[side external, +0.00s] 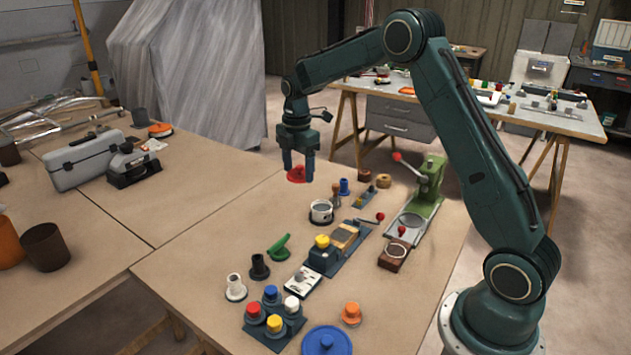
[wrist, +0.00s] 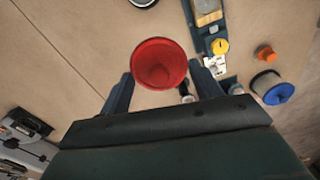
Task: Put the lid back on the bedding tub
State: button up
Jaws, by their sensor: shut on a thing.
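My gripper (side external: 298,166) points down above the table and is shut on a round red lid (side external: 297,175). The lid is held clear of the tabletop. In the wrist view the red lid (wrist: 160,62) shows as a disc between the two fingers, with a raised shape in its middle.
A brown-handled tool (side external: 336,197) and a blue piece (side external: 344,187) stand close to the tub. The table left of the tub is bare.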

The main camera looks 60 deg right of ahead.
jog(key=d+f, duration=0.7)
jog(key=d, duration=0.2)
jog(key=shift+s+d+f, duration=0.25)
jog(key=shift+s, duration=0.05)
jog(key=shift+f, duration=0.2)
jog(key=shift+f, duration=3)
jog(key=shift+f, duration=0.15)
jog(key=o, duration=1.3)
jog(key=shift+r, duration=3.5)
